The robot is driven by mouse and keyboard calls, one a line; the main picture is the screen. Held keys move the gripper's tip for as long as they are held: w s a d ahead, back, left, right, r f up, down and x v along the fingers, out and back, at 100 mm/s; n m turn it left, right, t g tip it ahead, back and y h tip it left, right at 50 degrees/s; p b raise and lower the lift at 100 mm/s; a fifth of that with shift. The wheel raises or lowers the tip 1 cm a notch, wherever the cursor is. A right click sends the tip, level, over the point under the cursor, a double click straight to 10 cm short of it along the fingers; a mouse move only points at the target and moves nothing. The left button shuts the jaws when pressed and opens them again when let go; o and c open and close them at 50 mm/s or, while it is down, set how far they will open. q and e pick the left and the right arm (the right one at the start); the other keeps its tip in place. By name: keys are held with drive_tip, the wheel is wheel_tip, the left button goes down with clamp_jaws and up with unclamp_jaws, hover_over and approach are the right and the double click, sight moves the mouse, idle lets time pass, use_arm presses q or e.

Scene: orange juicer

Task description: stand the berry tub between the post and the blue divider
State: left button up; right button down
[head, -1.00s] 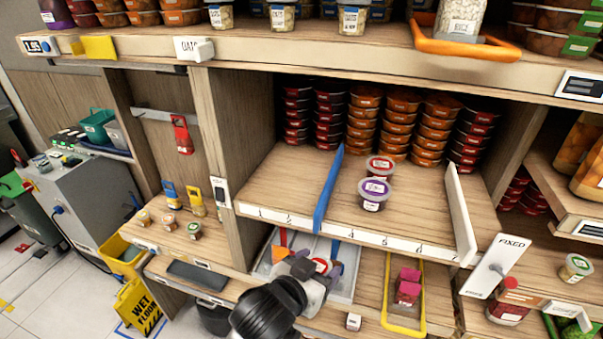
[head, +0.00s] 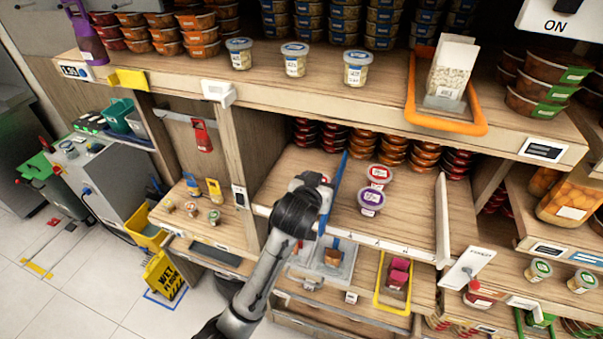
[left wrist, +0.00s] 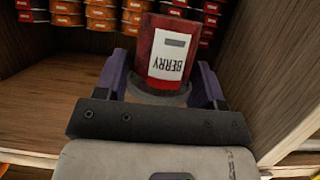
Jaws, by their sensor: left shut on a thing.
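My left gripper (head: 322,186) is at the front of the middle shelf, just left of the blue divider (head: 339,172). In the left wrist view its purple fingers (left wrist: 160,92) are shut on the red berry tub (left wrist: 172,50), which has a white BERRY label. In the head view the tub is mostly hidden by my gripper. The wooden post (head: 230,140) stands at the left side of the bay. The shelf floor (head: 283,172) between post and divider looks clear in front of the stacked tubs. My right gripper is not in view.
Two tubs with red (head: 380,174) and purple (head: 371,198) lids stand right of the divider. Red and orange stacks (head: 393,150) fill the back. A white divider (head: 441,215) stands farther right. The upper shelf (head: 300,95) overhangs the bay.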

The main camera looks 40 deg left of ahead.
use_arm(q)
drive_tip(key=w+a+f, duration=0.1)
drive_tip(key=a+f, duration=0.1)
drive_tip(key=a, duration=0.2)
drive_tip(key=w+a+f+p, duration=0.1)
drive_tip(key=w+a+f, duration=0.1)
drive_tip(key=a+f, duration=0.1)
drive_tip(key=w+a+f+p, duration=0.1)
drive_tip(key=a+f, duration=0.1)
drive_tip(key=a, duration=0.2)
drive_tip(key=shift+w+a+f, duration=0.2)
drive_tip(key=shift+a+f, duration=0.05)
drive_tip(key=shift+a, duration=0.1)
wheel_tip(320, 180, down, 4)
drive_tip(key=shift+r+p, duration=0.25)
drive_tip(key=shift+p, duration=0.5)
drive_tip(key=shift+f, duration=0.3)
drive_tip(key=shift+f, duration=0.2)
drive_tip(key=o, duration=0.9)
drive_tip(key=shift+o, duration=0.2)
